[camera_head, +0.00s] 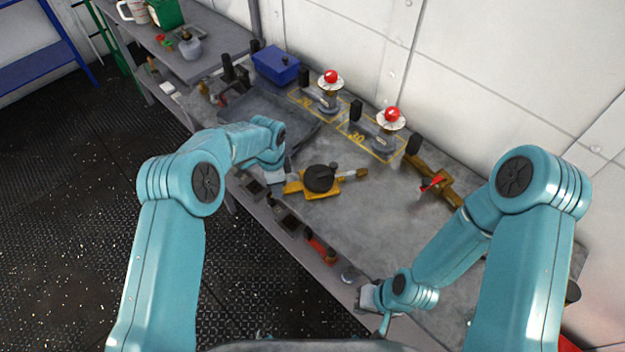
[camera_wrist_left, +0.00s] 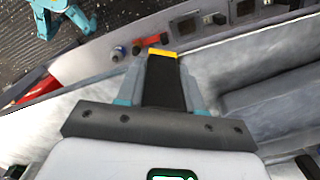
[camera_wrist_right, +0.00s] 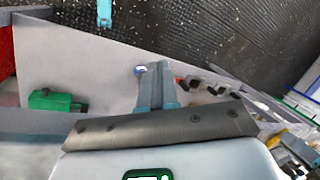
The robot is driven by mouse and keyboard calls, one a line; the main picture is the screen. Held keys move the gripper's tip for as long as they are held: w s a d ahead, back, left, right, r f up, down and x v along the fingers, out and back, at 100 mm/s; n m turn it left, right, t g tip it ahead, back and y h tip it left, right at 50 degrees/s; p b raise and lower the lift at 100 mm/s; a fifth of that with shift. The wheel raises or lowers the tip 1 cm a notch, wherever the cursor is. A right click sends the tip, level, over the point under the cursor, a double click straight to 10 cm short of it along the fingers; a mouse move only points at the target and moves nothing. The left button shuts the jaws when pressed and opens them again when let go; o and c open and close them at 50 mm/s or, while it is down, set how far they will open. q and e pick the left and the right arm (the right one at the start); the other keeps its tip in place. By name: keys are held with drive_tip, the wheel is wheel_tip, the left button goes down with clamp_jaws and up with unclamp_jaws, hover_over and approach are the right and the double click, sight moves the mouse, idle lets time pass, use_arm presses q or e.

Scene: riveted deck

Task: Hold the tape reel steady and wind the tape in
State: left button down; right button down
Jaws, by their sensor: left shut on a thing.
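The tape reel (camera_head: 319,180) lies on the grey bench, with a round black drum on a yellow frame. A small black knob stands on the drum, and a brown-tipped piece sticks out at its right. My left gripper (camera_head: 285,178) is at the reel's left end, its fingertips partly hidden by the arm. In the left wrist view my left gripper (camera_wrist_left: 163,88) is shut on a black, yellow-ended part of the tape reel (camera_wrist_left: 164,75). My right gripper (camera_wrist_right: 155,88) is shut and empty, its fingers together. It is near the bench's front edge, well apart from the reel.
Two red-topped knobs on stands (camera_head: 331,77) (camera_head: 392,115) are along the bench's back. A grey tray (camera_head: 262,112) and a blue box (camera_head: 275,64) are behind my left arm. A brass pipe with a red lever (camera_head: 433,182) lies right. Bench between reel and pipe is clear.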

drive_tip(key=c, duration=1.8)
unclamp_jaws()
drive_tip(key=o, duration=0.5)
drive_tip(key=shift+c, duration=0.2)
drive_tip(key=o, duration=0.6)
drive_tip(key=shift+w+a+r+n, duration=0.1)
drive_tip(key=shift+w+a+n, duration=0.2)
drive_tip(key=shift+a, duration=0.05)
drive_tip(key=shift+c, duration=0.2)
drive_tip(key=o, duration=0.6)
drive_tip(key=w+a+n, duration=0.1)
drive_tip(key=w+a+r+n+g, duration=0.1)
drive_tip(key=a, duration=0.1)
drive_tip(key=shift+r+g, duration=0.2)
drive_tip(key=shift+g, duration=0.1)
wheel_tip(320, 180, up, 18)
drive_tip(key=r+n+t+h, duration=0.1)
drive_tip(key=n+t+h, duration=0.25)
drive_tip(key=n, duration=1.65)
hover_over(334, 176)
drive_tip(key=s, duration=0.2)
drive_tip(key=x, duration=1.2)
drive_tip(key=shift+s+d+f, duration=0.1)
drive_tip(key=shift+s+d, duration=0.15)
drive_tip(key=shift+s, duration=0.15)
